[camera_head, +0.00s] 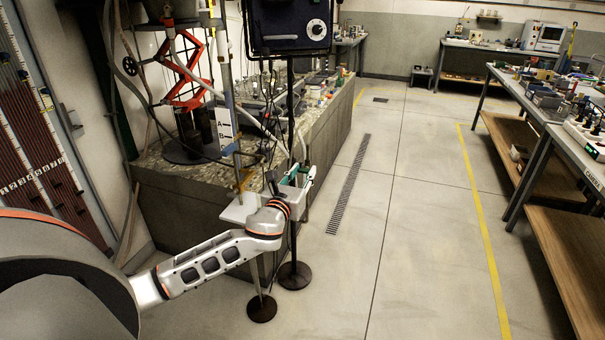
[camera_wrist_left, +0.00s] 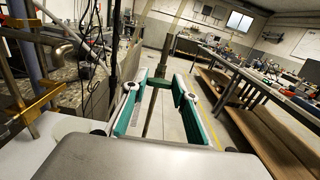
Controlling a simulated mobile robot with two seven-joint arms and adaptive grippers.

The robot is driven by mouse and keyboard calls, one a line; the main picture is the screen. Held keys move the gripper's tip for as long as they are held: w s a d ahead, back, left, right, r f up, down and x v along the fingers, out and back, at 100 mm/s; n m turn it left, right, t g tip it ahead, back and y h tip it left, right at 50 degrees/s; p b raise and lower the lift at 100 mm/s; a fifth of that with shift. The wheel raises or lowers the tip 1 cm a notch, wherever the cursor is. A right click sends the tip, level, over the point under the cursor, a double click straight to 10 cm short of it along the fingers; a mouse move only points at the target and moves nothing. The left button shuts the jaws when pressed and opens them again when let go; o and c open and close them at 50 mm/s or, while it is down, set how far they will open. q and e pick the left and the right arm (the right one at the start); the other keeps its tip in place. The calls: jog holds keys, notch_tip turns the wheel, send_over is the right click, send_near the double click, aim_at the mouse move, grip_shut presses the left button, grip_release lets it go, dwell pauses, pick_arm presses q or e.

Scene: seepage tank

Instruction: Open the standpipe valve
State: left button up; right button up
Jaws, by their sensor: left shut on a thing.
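My left gripper (camera_head: 299,176) is beside the front corner of the stone-sided tank (camera_head: 215,200) in the head view. In the left wrist view its two teal-padded fingers (camera_wrist_left: 158,103) stand apart, with a grey-green post and crossbar (camera_wrist_left: 160,82) between them. The fingers are shut on this crossbar piece; I cannot tell for certain that it is the standpipe valve's handle. A brass-coloured fitting (camera_wrist_left: 38,100) and a curved metal pipe (camera_wrist_left: 50,45) show at the left of the wrist view. My forearm and wrist hide part of the fixture in the head view. My right gripper is not in view.
A white plate (camera_head: 236,211) is beside my wrist. Two stands with round dark bases (camera_head: 262,309) are on the floor below. A dark box with a dial (camera_head: 290,25) hangs above. Loose cables hang close by. The floor (camera_head: 400,220) to the right is clear up to the workbench (camera_head: 548,130).

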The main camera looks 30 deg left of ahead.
pick_arm(q)
jog(key=n, duration=0.5)
jog(key=shift+a, duration=0.1)
jog(key=n, duration=0.4)
jog(key=shift+n, duration=0.4)
jog(key=n, duration=0.5)
jog(key=shift+a+f, duration=0.1)
jog(key=shift+f, duration=0.05)
jog(key=shift+n, duration=2.1)
jog(key=shift+f, duration=0.1)
jog(key=o, duration=1.1)
